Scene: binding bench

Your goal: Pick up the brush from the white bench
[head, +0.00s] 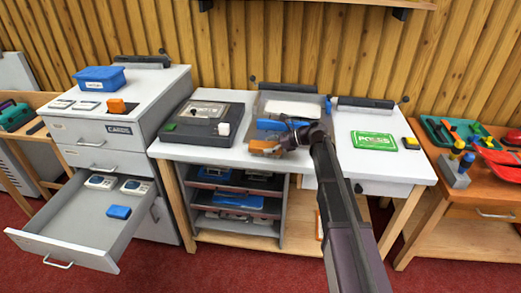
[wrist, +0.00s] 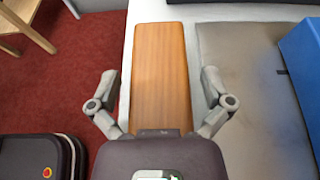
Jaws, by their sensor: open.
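A long block with a reddish-brown wooden top (wrist: 160,70) lies near the edge of the white bench (head: 235,150). It is probably the brush, but no bristles show. In the head view it is the orange-brown piece (head: 264,148) at the bench's front edge, partly behind my gripper (head: 284,142). In the wrist view my gripper (wrist: 159,76) is open, with one finger on each side of the wooden block. The fingers look apart from its sides. Its near end is hidden by my gripper's body, and I cannot tell the height between them.
Right of the block lie a grey board (wrist: 250,80) and a blue object (wrist: 304,48). A dark grey machine (head: 205,122) stands on the left of the bench, and a green-and-white box (head: 373,140) on the right. A drawer (head: 85,225) stands open at the left.

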